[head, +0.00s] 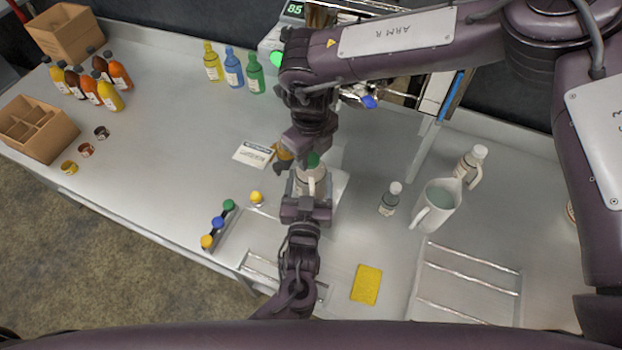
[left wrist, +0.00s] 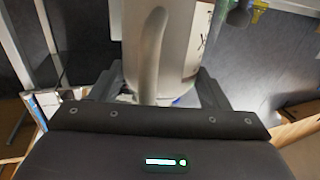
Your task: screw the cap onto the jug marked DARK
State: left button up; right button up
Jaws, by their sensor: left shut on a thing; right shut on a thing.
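A pale jug (head: 311,182) stands in the middle of the counter; it also shows in the left wrist view (left wrist: 178,45), handle towards the camera. Its marking is not readable. My left gripper (head: 306,203) is shut on the jug from the near side. A green cap (head: 313,160) is at the top of the jug. My right gripper (head: 308,154) reaches down from above and is shut on the green cap. The arm partly hides the cap, so I cannot tell whether it is seated on the neck or how far it is threaded.
A rack holds green (head: 229,205), blue (head: 218,222) and yellow (head: 207,241) caps. A yellow-topped piece (head: 256,197) and a printed card (head: 254,154) are left of the jug. A small bottle (head: 390,200), pitcher (head: 437,207) and yellow sponge (head: 366,285) are right.

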jog(key=m, duration=0.4)
jog(key=shift+m, duration=0.4)
jog(key=o, duration=1.2)
jog(key=shift+c, duration=0.2)
notch_tip(320, 180, up, 12)
jog(key=shift+s, duration=0.35)
pick_arm(q)
jog(key=o, duration=1.9)
jog(key=shift+o, duration=0.2)
